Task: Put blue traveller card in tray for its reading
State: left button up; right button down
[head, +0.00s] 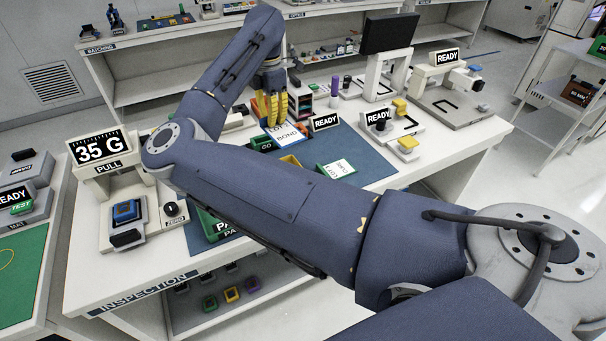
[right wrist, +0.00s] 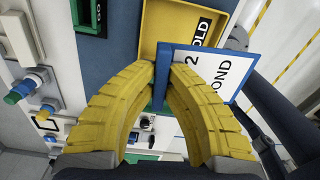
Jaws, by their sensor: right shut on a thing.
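My right gripper (head: 271,120) is above the inspection bench, with its yellow fingers pointing down. In the right wrist view the fingers (right wrist: 166,72) are shut on the blue upright part of the traveller card (right wrist: 159,88). The card's white face (right wrist: 222,72) reads "2" and "BOND"; it also shows in the head view (head: 287,134). A yellow tray (right wrist: 160,18) marked "HOLD" is close by the card in the wrist view. A green tray (head: 261,142) marked "GO" is beside it. The pull gauge display (head: 98,148) reads 35 G. My left gripper is not in view.
A white card (head: 338,169) stands by another green tray on the blue mat (head: 372,160). A green tray marked "PA" (head: 212,224) is partly hidden by my right arm. Fixtures with "READY" signs (head: 326,122) stand behind and to the right.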

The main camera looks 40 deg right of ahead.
jog(key=shift+a+m, duration=0.1)
jog(key=shift+m, duration=0.4)
notch_tip(320, 180, down, 20)
dwell(0.4)
jog(key=c, duration=1.9)
grip_release()
jog(key=shift+f, duration=0.15)
jog(key=shift+o, duration=0.5)
notch_tip(320, 180, up, 12)
jog(key=shift+w, duration=0.15)
jog(key=shift+r, duration=0.2)
